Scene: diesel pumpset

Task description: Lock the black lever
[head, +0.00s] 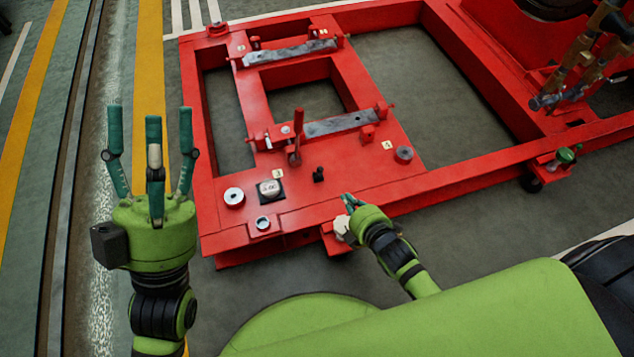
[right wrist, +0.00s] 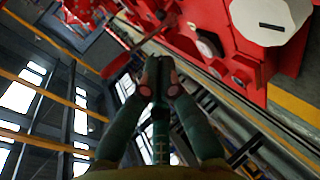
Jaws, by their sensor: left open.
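A small black lever-like part (head: 318,174) stands on the red frame's front plate in the head view; I cannot tell its lock position. My right gripper (head: 349,201) is at the plate's front edge, below and right of this part, with a visible gap between them. Its fingers converge in the right wrist view (right wrist: 158,82); whether they are shut or hold anything is unclear. My left gripper (head: 150,115) is open and empty, fingers pointing up, left of the frame.
The red frame (head: 405,190) fills the middle. A red upright handle (head: 298,122), a white-faced gauge (head: 269,188) and round fittings (head: 234,197) stand on it. A pale knob-like part (head: 342,228) is by my right gripper. Floor at left is clear.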

